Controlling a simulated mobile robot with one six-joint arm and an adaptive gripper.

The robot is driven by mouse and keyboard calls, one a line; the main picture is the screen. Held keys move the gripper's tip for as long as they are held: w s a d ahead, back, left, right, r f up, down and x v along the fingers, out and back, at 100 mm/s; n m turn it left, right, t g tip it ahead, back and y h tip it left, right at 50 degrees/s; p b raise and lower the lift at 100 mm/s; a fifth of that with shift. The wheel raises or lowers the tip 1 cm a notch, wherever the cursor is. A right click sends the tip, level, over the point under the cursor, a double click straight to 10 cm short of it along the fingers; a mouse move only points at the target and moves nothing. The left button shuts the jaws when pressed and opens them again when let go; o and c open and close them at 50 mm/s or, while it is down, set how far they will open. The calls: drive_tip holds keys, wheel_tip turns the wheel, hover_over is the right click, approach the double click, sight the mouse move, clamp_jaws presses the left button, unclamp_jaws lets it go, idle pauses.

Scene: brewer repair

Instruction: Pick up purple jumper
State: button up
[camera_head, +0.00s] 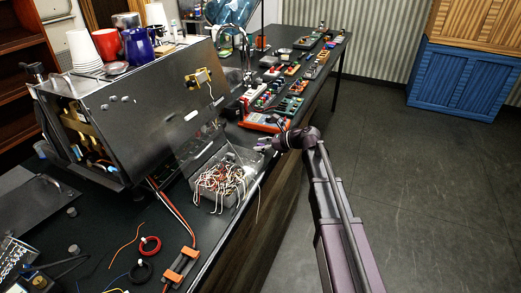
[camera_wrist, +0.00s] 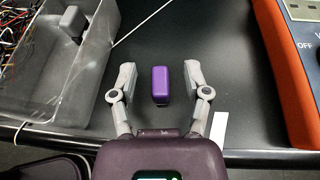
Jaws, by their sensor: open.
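The purple jumper (camera_wrist: 160,85) is a small rounded block standing on the black worktop in the wrist view. My gripper (camera_wrist: 160,80) is open, with one grey finger on each side of the jumper. Both fingers look apart from it, with gaps of dark worktop between. In the head view my gripper (camera_head: 268,146) is at the worktop's edge, near the grey box of wires. The jumper is hard to make out there, at small size near the fingers.
A clear-walled grey box (camera_wrist: 85,95) of tangled wires stands left of my gripper, with a white wire crossing above. An orange multimeter (camera_wrist: 285,75) lies close on the right. A metal brewer (camera_head: 150,110) stands further left. The worktop's front edge is just below.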

sight(260, 144)
clamp_jaws()
idle(0.3)
drive_tip(key=shift+r, duration=0.15)
wheel_tip(260, 144, up, 3)
drive_tip(key=p, duration=0.3)
drive_tip(key=s+d+r+p, duration=0.1)
drive_tip(key=s+d+p, duration=0.1)
drive_tip(key=s+d, duration=0.7)
drive_tip(key=s, duration=0.4)
drive_tip(key=shift+s+r, duration=0.2)
drive_tip(key=shift+r, duration=0.15)
drive_tip(key=shift+r+p, duration=1.3)
drive_tip(key=shift+p, duration=0.05)
